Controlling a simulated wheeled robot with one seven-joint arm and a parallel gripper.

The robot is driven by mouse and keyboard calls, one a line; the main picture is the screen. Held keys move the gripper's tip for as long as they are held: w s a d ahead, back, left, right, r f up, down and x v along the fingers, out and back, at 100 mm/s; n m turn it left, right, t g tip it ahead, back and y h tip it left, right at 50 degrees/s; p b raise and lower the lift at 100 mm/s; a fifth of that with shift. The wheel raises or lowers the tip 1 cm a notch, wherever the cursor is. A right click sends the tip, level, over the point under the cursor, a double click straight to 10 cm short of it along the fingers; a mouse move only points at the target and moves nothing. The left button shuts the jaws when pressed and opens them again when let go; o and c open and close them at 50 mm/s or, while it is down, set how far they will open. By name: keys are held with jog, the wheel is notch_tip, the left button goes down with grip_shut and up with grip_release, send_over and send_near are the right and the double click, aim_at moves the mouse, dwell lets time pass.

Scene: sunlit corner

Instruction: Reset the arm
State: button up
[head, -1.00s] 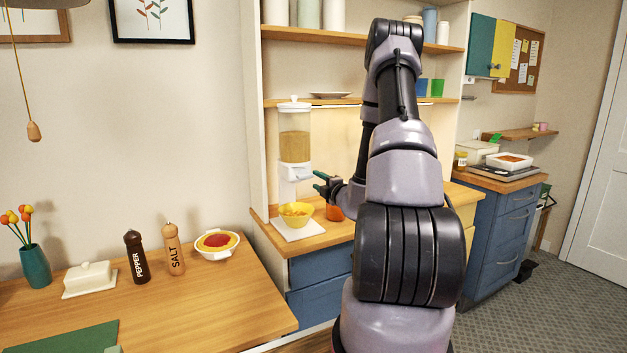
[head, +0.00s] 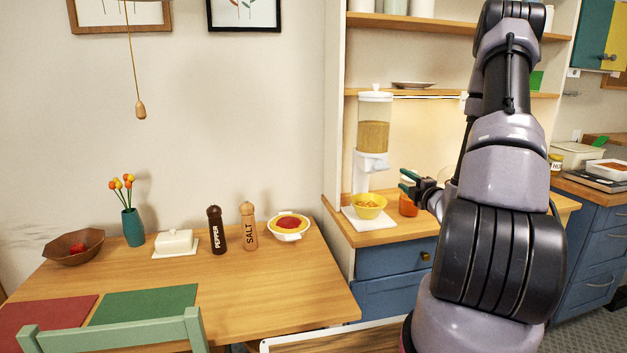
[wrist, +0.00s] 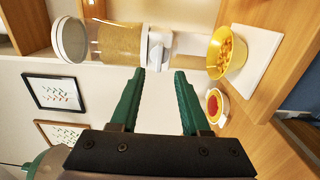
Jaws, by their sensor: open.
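My gripper (head: 406,180) is open and empty, with dark green fingers. In the head view it hangs over the wooden counter, just right of the cereal dispenser (head: 374,135). The yellow bowl (head: 369,207) with food in it sits on a white mat (head: 357,219) below and left of the fingers. In the wrist view the two fingers (wrist: 160,75) are spread apart with nothing between them. The dispenser lies sideways beyond them there, and the bowl (wrist: 222,58) is to the upper right. My arm hides part of the counter and shelves.
An orange object (head: 408,206) stands on the counter near my gripper. The table at left holds a salt mill (head: 249,227), a pepper mill (head: 216,230), a butter dish (head: 175,242), a white dish (head: 288,226) and a vase (head: 132,228). A green chair (head: 115,335) stands in front.

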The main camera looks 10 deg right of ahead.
jog(key=a+r+n+y, duration=0.7)
jog(key=a+n, duration=0.1)
jog(key=a, duration=0.1)
jog(key=s+a+r+n+g+y, duration=0.35)
jog(key=s+a+n+g, duration=0.2)
jog(key=a+n, duration=0.3)
jog(key=s+a+r+n+g+y, duration=0.35)
jog(key=a+r+n+g, duration=0.2)
jog(key=a+n, duration=0.3)
jog(key=s+a+n+g+h, duration=0.1)
jog(key=s+n+g+h, duration=0.4)
jog(key=s+n, duration=0.8)
jog(key=s+d+r+n+t+h, duration=0.2)
jog(key=d+r+n+t+h, duration=0.3)
jog(key=n, duration=0.6)
notch_tip(320, 180, up, 2)
jog(key=shift+s+d+r+h, duration=0.15)
jog(key=shift+s+d+h, duration=0.2)
jog(key=shift+d+h, duration=0.7)
jog(key=shift+a, duration=0.15)
